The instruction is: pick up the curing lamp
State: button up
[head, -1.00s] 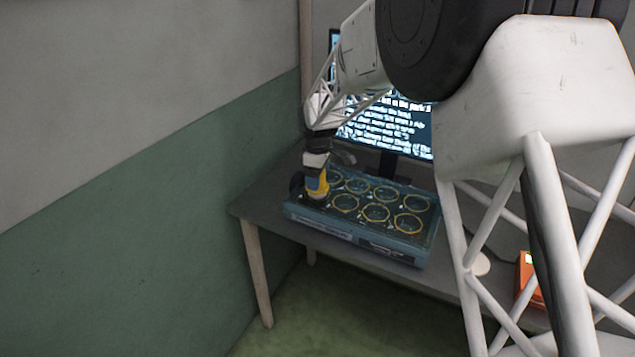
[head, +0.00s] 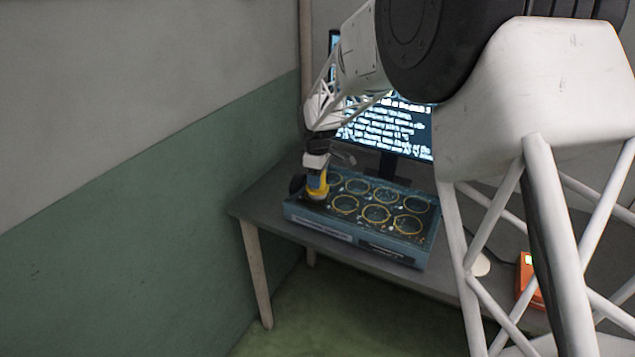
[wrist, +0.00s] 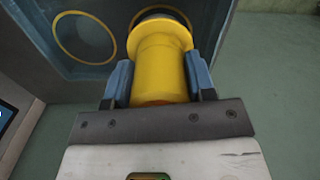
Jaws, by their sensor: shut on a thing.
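The yellow, round-bodied thing with a wide flange, which I take to be the curing lamp (wrist: 160,62), stands between my two blue fingers in the wrist view. My gripper (wrist: 159,74) is shut on its body, one finger on each side. In the head view the lamp (head: 319,191) is at the left end of a blue tray with yellow rings (head: 362,245), and my gripper (head: 316,178) reaches down onto it from above. The lamp's far end is dark and partly hidden behind the flange. I cannot tell whether it touches the tray.
The tray sits on a dark table (head: 262,207) near its left edge. A lit monitor (head: 400,130) stands close behind the tray. An orange box (head: 528,283) lies to the right, partly hidden by my arm. A green wall (head: 150,220) is on the left.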

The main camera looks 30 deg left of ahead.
jog(key=shift+r, duration=0.1)
jog(key=shift+r, duration=0.6)
jog(key=shift+s+d+r, duration=0.15)
jog(key=shift+r, duration=0.45)
jog(key=shift+s+d+r, duration=0.15)
jog(key=shift+r, duration=0.45)
jog(key=s+d+r, duration=0.1)
jog(key=s+d, duration=0.8)
jog(key=s, duration=0.2)
jog(key=shift+s+d+r, duration=0.15)
jog(key=shift+s+d, duration=0.2)
